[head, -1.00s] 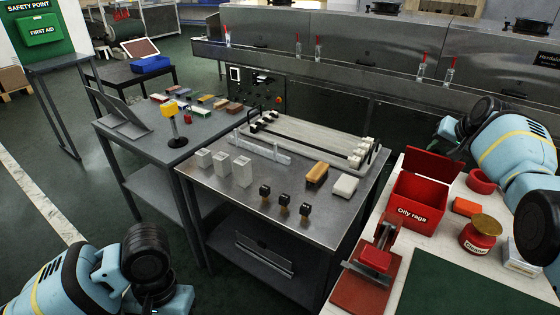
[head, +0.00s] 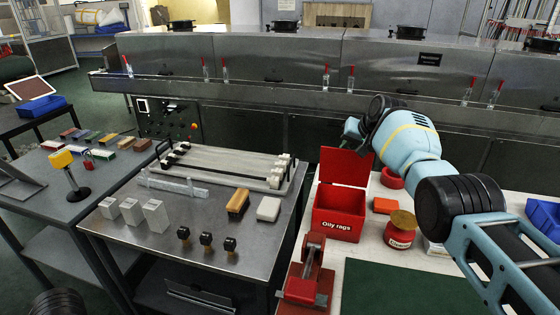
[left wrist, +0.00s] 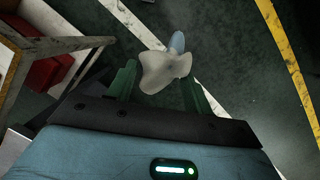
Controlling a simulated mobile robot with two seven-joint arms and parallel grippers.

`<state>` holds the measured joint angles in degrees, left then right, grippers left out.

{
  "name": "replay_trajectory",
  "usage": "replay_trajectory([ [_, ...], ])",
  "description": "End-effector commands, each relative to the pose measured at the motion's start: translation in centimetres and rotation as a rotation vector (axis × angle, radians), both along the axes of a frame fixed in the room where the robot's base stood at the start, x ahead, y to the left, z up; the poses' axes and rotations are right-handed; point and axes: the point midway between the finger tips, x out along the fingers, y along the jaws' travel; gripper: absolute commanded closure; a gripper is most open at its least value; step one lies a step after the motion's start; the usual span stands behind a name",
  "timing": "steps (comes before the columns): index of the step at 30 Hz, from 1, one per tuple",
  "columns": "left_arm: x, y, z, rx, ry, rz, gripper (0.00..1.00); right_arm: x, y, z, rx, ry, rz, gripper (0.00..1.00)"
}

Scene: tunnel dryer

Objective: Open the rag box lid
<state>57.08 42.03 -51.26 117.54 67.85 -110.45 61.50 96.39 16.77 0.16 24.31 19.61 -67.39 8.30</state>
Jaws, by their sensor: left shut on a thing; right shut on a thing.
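The red rag box (head: 338,218), marked "Oily rags", stands on the white bench top at right centre in the head view. Its red lid (head: 345,166) is raised and stands roughly upright at the back of the box. My right gripper (head: 354,130) is at the lid's upper right edge, shut on it; its fingertips are partly hidden. My left gripper (left wrist: 157,85) shows in the left wrist view, its green fingers around a pale, crumpled, rag-like thing (left wrist: 164,70) with a bluish end. The left gripper is out of the head view.
A red tin (head: 400,232), an orange block (head: 384,205) and a red press-like tool (head: 308,275) stand near the box. A green mat (head: 400,290) lies in front. The steel table (head: 215,235) at left carries blocks and a frame. A long metal machine (head: 260,60) runs behind.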

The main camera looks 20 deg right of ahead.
Motion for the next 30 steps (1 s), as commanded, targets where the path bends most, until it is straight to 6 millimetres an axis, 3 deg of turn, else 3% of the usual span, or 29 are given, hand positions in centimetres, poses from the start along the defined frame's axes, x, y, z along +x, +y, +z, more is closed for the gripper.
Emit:
replay_trajectory([
  [14,0.00,0.00,0.00,0.000,0.000,0.000,0.67,0.09,-0.21,0.16,-0.004,-0.008,-0.003,1.00],
  [15,0.00,0.00,0.00,0.000,0.000,0.000,0.67,0.09,-0.21,0.16,-0.004,-0.008,-0.003,0.78],
  [19,0.00,0.00,0.00,0.000,0.000,0.000,0.67,0.06,-0.16,0.11,-0.003,-0.005,-0.002,0.61],
  [30,0.10,0.00,0.44,0.000,-0.006,0.000,0.67,-0.10,-0.07,0.29,-0.001,-0.003,-0.001,0.59],
])
